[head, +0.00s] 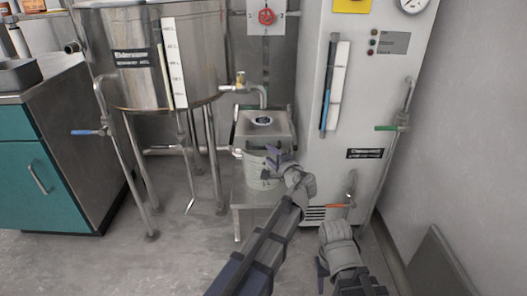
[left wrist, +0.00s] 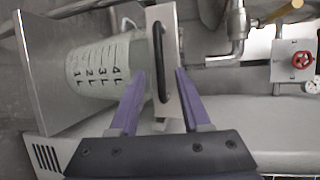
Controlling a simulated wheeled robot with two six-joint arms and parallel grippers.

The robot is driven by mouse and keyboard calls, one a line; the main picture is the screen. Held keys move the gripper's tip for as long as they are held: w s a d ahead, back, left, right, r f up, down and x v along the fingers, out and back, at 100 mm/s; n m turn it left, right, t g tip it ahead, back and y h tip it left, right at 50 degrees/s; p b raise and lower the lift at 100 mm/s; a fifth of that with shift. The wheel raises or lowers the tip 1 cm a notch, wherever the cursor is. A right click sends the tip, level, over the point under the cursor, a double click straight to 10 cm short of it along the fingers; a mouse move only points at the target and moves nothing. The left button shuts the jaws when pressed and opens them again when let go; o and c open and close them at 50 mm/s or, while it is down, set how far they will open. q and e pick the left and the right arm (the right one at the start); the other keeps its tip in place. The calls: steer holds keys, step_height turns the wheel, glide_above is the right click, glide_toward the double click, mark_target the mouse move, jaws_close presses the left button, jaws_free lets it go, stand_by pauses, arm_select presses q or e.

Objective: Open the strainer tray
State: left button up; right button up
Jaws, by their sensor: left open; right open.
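My left gripper (head: 278,156) is open in front of the tray. In the left wrist view its purple fingers (left wrist: 160,74) lie on either side of the handle; I cannot tell whether they touch it. My right gripper (head: 322,272) is open and empty, low at the right.
The bucket, marked in litres (left wrist: 95,68), stands on a metal stand (head: 236,208) below the tray. A steel tank (head: 200,50) on legs is at the left. A pale cabinet (head: 365,110) with levers and pipes is at the right. Floor in front is clear.

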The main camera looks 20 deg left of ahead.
mark_target(264, 149)
arm_select(q)
steer(key=shift+b+x, duration=0.45)
steer(key=shift+x, duration=2.75)
steer(key=shift+c, duration=0.3)
jaws_close()
